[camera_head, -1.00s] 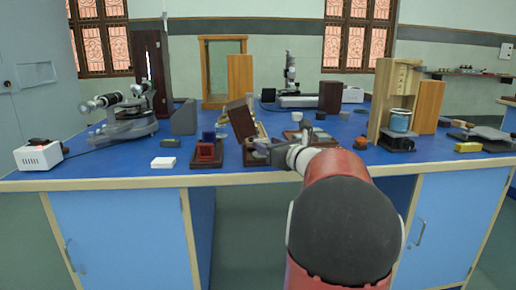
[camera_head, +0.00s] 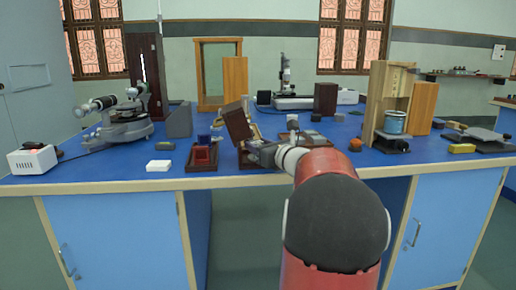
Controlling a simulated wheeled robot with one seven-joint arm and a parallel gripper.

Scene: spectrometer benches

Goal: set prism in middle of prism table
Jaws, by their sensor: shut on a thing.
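The spectrometer (camera_head: 122,128) stands at the left of the blue bench, with its telescope tubes and round base. Its prism table (camera_head: 132,112) is small here, and I cannot make out its top clearly. My gripper (camera_head: 257,152) is at the bench's front middle, beside the open wooden box (camera_head: 238,125). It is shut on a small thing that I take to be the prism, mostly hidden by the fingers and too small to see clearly. My gripper is well to the right of the spectrometer.
A white power box (camera_head: 33,160) is at the far left. A grey wedge-shaped block (camera_head: 179,119) stands right of the spectrometer. Tall wooden pieces stand at right.

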